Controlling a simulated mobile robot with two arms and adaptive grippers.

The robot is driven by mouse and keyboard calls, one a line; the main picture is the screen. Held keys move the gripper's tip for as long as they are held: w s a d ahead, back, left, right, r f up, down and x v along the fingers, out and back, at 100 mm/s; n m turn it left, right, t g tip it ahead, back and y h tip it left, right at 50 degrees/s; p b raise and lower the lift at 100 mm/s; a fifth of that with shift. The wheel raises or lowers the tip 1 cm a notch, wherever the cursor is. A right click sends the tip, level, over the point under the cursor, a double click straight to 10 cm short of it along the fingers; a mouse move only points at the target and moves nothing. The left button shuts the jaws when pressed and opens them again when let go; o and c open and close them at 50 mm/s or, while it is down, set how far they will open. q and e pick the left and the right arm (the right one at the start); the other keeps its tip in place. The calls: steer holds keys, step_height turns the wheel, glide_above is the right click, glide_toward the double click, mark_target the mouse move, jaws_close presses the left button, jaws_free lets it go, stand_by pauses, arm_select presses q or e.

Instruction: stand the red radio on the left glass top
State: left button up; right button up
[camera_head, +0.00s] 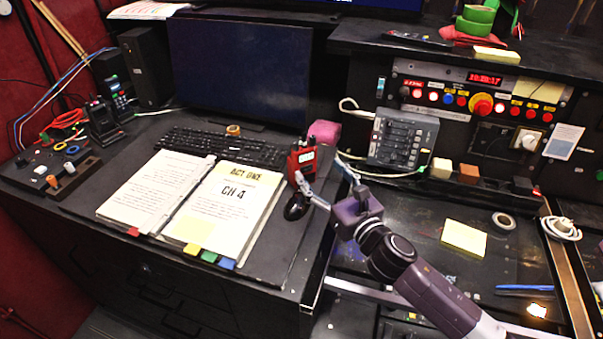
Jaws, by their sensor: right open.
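The red radio (303,157) is upright near the right edge of the left desk, right of the open script. Its lower part is partly hidden by a finger of my right gripper. My right gripper (324,174) is open, its fingers spread and pointing away toward the radio. One finger overlaps the radio's lower front; I cannot tell whether they touch. The dark left desk top (137,148) is probably the left glass top. A dark glossy top (410,211) lies to the right, beyond a gap. My left gripper is not in view.
The open script (224,205) covers the left desk's front, with a keyboard (222,146) and monitor (240,70) behind. A black round object (296,207) lies beside the script. A pink block (325,132) and grey mixer (402,138) are behind my gripper. Yellow notes (463,237) lie right.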

mark_target(307, 168)
step_height(307, 168, down, 2)
steer(key=shift+w+f+b, duration=0.1)
steer(key=shift+f+b, duration=0.15)
steer(key=shift+b, duration=0.4)
steer(key=shift+w+a+r, duration=0.1)
steer(key=shift+w+a, duration=0.05)
steer(key=shift+w, duration=0.1)
steer(key=shift+w+a, duration=0.15)
steer(key=shift+w, duration=0.15)
steer(key=shift+p+x, duration=0.35)
steer(key=shift+x, duration=0.8)
steer(key=shift+w+a, duration=1.1)
steer(key=shift+w, duration=0.1)
steer(key=shift+w+a+p, duration=0.25)
steer(key=shift+w+p, duration=0.05)
steer(key=shift+w, duration=0.25)
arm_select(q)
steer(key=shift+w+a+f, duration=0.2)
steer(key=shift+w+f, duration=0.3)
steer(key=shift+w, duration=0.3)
